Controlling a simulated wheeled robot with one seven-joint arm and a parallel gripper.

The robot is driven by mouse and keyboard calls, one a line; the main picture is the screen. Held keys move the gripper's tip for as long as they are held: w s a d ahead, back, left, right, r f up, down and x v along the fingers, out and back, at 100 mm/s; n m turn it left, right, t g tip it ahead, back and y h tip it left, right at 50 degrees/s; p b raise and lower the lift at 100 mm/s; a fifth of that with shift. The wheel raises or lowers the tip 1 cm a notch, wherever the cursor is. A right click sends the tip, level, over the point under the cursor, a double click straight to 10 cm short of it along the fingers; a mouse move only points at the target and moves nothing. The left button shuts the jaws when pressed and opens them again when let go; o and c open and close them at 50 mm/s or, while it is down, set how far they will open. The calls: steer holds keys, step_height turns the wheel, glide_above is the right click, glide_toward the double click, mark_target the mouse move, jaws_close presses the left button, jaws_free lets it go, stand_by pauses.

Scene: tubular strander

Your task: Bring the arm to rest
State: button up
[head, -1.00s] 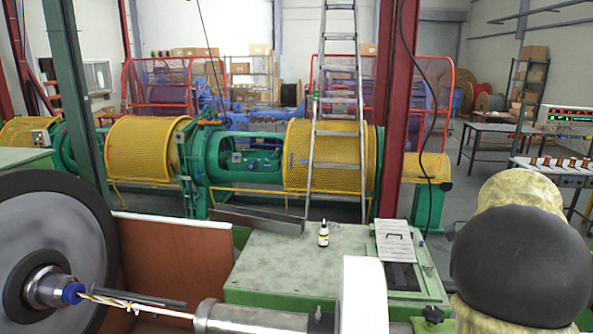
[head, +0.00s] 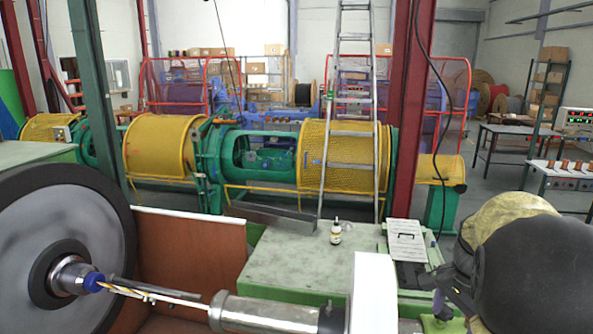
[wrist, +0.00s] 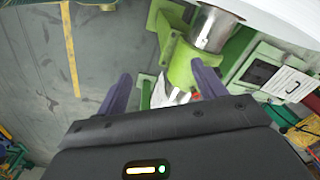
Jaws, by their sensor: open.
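My gripper (wrist: 162,88) is open in the wrist view, with its two dark purple fingers apart. No held object shows between them. Beyond the fingers are a green machine bracket (wrist: 183,66) and a crumpled white thing that I cannot identify. In the head view my arm, with a black rounded link and a yellowish cover, fills the lower right. Dark parts at its left side, low in the picture, look like my gripper, but its fingertips are not clear there.
A green cabinet top (head: 300,262) holds a small bottle (head: 336,232) and a paper sheet (head: 406,240). A large grey wheel (head: 60,240) stands left. A ladder (head: 350,130) leans near a red column (head: 408,120). Grey floor (wrist: 110,45) with a yellow line shows in the wrist view.

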steer(key=s+a+f+n+t+b, duration=0.1)
steer(key=s+a+f+n+b, duration=0.1)
steer(key=s+a+f+n, duration=0.2)
steer(key=s+a+f+n+b, duration=0.2)
steer(key=s+a+f+n, duration=0.1)
steer(key=a+f+n, duration=0.7)
steer(key=a, duration=0.3)
steer(key=shift+s+a+f+n+t+b, duration=0.2)
steer(key=shift+s+a+n+t+b, duration=0.1)
steer(key=shift+s+a+t+b, duration=0.1)
stand_by(0.4)
